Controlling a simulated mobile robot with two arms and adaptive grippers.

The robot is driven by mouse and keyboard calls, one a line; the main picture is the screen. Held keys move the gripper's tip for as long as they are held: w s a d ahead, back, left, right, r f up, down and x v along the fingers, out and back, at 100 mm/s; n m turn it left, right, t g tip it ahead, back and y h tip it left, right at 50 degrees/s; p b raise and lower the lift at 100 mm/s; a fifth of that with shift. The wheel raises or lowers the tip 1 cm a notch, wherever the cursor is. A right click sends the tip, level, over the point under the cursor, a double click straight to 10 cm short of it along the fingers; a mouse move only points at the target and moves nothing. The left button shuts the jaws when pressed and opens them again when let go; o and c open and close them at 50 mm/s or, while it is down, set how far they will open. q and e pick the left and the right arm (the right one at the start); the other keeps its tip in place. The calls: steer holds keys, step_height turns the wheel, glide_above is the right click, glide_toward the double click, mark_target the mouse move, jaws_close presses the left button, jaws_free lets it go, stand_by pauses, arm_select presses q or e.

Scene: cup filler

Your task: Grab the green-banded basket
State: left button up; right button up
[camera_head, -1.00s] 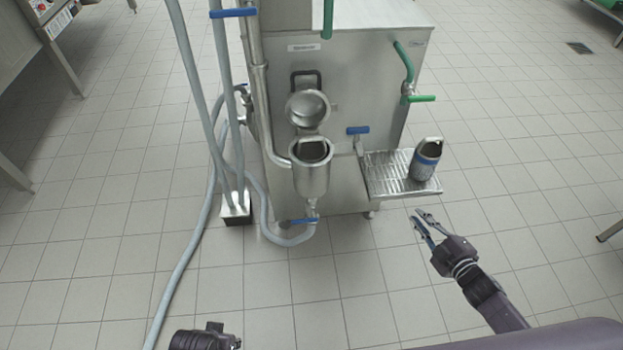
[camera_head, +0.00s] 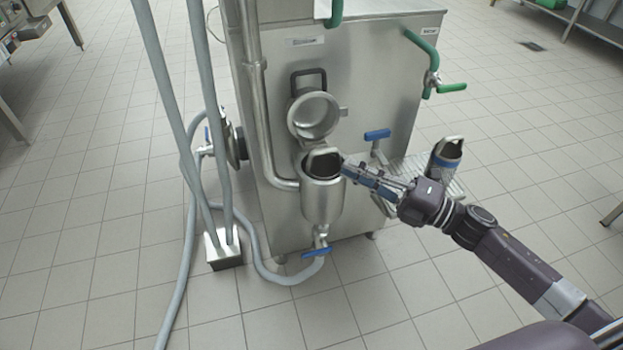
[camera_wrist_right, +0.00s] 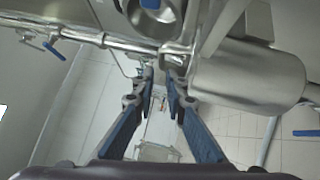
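A basket (camera_head: 320,151) with a raised metal handle sits inside the steel cup (camera_head: 322,198) on the front of the machine; its band is hidden, so I cannot tell its colour. Another basket (camera_head: 446,153), with a blue band, stands at the right. No green band shows. My right gripper (camera_head: 346,168) points left at the cup's rim, close to the handle. In the right wrist view my right gripper (camera_wrist_right: 162,76) has its fingers apart with nothing clearly held; the cup (camera_wrist_right: 250,78) is at the right. My left gripper is out of view.
A round steel lid (camera_head: 313,115) stands open above the cup. A blue-handled valve (camera_head: 377,136) is just above my right gripper. The drip tray (camera_head: 388,207) lies behind my right gripper. Grey hoses (camera_head: 190,160) hang left of the machine.

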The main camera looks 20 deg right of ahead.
mark_target(322, 152)
steer(key=shift+b+x, duration=0.3)
steer(key=shift+x, duration=2.95)
steer(key=shift+w+d, duration=0.15)
steer(key=shift+w, duration=0.05)
steer(key=shift+c, duration=0.5)
jaws_close()
steer(key=shift+r, duration=0.15)
